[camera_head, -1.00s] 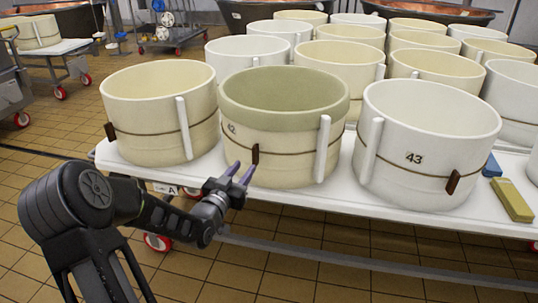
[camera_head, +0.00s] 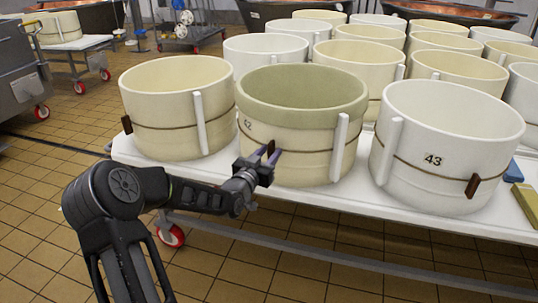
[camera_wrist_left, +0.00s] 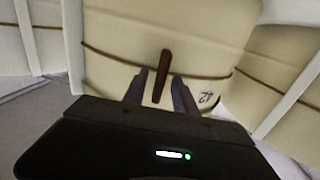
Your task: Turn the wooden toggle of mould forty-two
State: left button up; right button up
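Mould forty-two (camera_head: 310,140) is a cream round tub with a greenish rim band, a cord around it and the number 42 on its side. Its dark brown wooden toggle (camera_wrist_left: 165,70) stands nearly upright, slightly tilted, on the cord in the left wrist view. In the head view the toggle (camera_head: 271,146) is partly hidden by my fingers. My left gripper (camera_head: 267,155) is open, with one finger on each side of the toggle; it also shows in the left wrist view (camera_wrist_left: 159,86). I cannot tell whether the fingers touch the toggle. My right gripper is not in view.
Mould forty-three (camera_head: 445,145) stands to the right and another cream mould (camera_head: 170,105) to the left, close by. All stand on a white wheeled table (camera_head: 345,208). A yellow block (camera_head: 525,200) lies at the right. The tiled floor in front is clear.

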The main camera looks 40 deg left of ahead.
pick_arm(q)
grip_shut()
dwell(0.3)
dwell(0.3)
